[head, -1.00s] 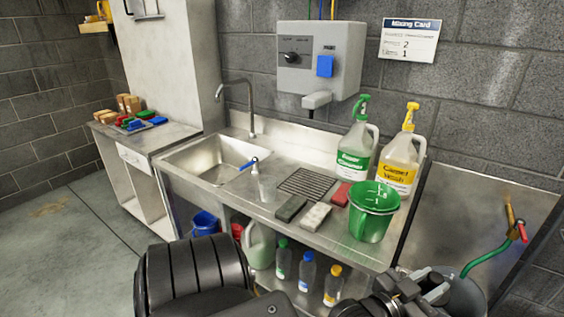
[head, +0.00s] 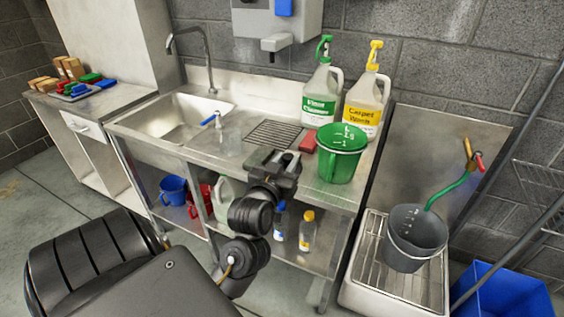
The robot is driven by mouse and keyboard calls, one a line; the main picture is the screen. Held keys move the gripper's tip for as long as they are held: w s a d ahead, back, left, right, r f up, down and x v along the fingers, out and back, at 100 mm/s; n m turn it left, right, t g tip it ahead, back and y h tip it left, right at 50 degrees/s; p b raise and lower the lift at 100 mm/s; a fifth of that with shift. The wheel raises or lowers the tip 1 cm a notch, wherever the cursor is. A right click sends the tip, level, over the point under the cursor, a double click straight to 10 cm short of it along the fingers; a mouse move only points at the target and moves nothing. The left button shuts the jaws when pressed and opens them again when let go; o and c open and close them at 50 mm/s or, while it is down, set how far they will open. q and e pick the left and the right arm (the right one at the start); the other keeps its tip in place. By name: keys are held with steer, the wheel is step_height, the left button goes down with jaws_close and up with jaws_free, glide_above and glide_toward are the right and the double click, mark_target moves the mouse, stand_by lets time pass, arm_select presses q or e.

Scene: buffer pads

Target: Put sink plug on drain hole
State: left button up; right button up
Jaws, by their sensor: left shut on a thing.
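My left gripper (head: 275,163) is in front of the middle of the steel counter (head: 232,150), at about the height of its front edge. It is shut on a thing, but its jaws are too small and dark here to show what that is. I cannot make out a sink plug anywhere. The sink basin (head: 170,122) is sunk into the counter's left part, under a curved tap (head: 207,62). Its drain hole cannot be made out from this angle. My right gripper is not in view.
Right of the gripper are a red sponge (head: 308,142), a green jug (head: 342,160) and two spray jugs. A grey bucket (head: 413,238) stands on the floor sink's grate (head: 388,285).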

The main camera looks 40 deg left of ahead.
arm_select(q)
steer(key=s+a+n+y, duration=0.1)
steer(key=a, duration=0.3)
steer(key=shift+g, duration=0.4)
steer(key=w+f, duration=0.3)
steer(key=w, duration=0.1)
steer(key=w+f, duration=0.3)
steer(key=w, duration=0.1)
steer(key=w+f, duration=0.3)
steer(key=w, duration=0.1)
steer(key=shift+w+a, duration=0.35)
steer(key=shift+w, duration=0.05)
steer(key=shift+w+f, duration=0.25)
steer(key=shift+w, duration=0.05)
step_height(320, 180, down, 3)
steer(key=shift+w+f, duration=0.1)
steer(key=shift+w, duration=0.05)
steer(key=shift+f, duration=0.1)
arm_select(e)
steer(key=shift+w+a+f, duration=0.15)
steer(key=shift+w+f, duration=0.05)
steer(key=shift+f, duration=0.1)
